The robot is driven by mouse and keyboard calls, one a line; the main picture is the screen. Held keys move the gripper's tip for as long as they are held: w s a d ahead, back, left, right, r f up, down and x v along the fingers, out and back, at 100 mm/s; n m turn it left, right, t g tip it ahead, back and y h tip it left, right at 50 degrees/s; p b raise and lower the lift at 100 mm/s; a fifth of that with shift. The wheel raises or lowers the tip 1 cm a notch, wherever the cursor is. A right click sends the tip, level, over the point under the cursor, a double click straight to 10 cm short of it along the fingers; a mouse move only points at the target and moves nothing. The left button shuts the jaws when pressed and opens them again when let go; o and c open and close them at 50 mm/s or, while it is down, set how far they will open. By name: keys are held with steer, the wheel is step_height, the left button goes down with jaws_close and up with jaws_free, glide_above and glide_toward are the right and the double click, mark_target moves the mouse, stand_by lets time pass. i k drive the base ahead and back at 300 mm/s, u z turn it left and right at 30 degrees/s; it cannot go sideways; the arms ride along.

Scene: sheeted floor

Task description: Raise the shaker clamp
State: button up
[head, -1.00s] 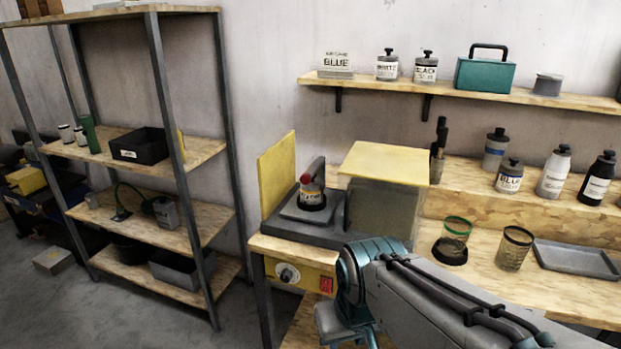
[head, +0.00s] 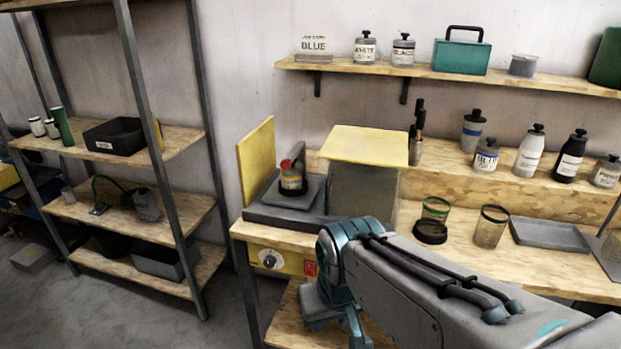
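The shaker (head: 285,215) stands at the left end of the workbench, with a grey base and a yellow panel upright on its left. A labelled can (head: 292,180) sits on its platform. The shaker clamp (head: 298,155), a dark grey arm with a red knob (head: 286,164), is down at the can's top; whether it touches the lid is too small to tell. My gripper (head: 336,326) is below and to the right of the shaker, in front of the bench edge, apart from the clamp. Its fingertips are partly hidden, and nothing is seen in it.
A yellow-topped grey box (head: 365,185) stands right of the can. The shaker's front has a dial (head: 269,259) and a red switch (head: 310,268). A metal shelf rack (head: 165,145) stands left; floor between is clear.

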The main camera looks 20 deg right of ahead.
mark_target(285, 164)
steer(key=u, duration=0.55)
steer(key=k, duration=1.25)
steer(key=z, duration=0.2)
steer(key=i, duration=0.6)
steer(key=z, duration=0.75)
steer(key=i, duration=0.6)
steer(key=u, duration=0.8)
steer(key=i, duration=0.7)
steer(key=u, duration=0.75)
